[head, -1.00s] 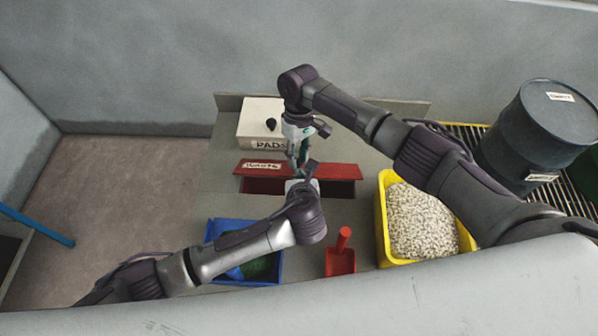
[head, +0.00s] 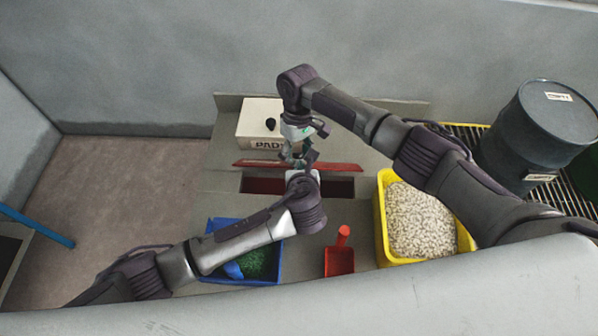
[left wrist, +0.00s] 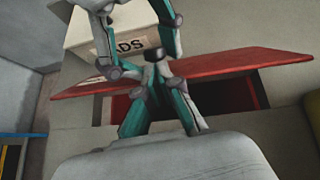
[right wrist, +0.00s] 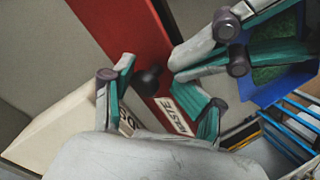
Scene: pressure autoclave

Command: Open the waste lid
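The red waste lid (head: 340,166) is tilted up, nearly edge-on in the head view, above a dark opening (head: 340,187) in the bench. Its face with a white label (right wrist: 174,114) and a black knob (right wrist: 149,80) shows in the right wrist view. My left gripper (left wrist: 153,66) has its fingertips drawn together at the knob, which sits at their tips, and appears shut on it. My right gripper (right wrist: 165,95) is open, its fingers apart over the lid's face behind it. Both grippers crowd together and hide the lid's middle in the head view.
A white PADS box (head: 258,112) with a black knob stands behind the lid. A blue tray (head: 275,277), a red scoop (head: 340,260) and a yellow bin (head: 384,225) of pale granules lie in front. A dark drum (head: 545,130) stands at right.

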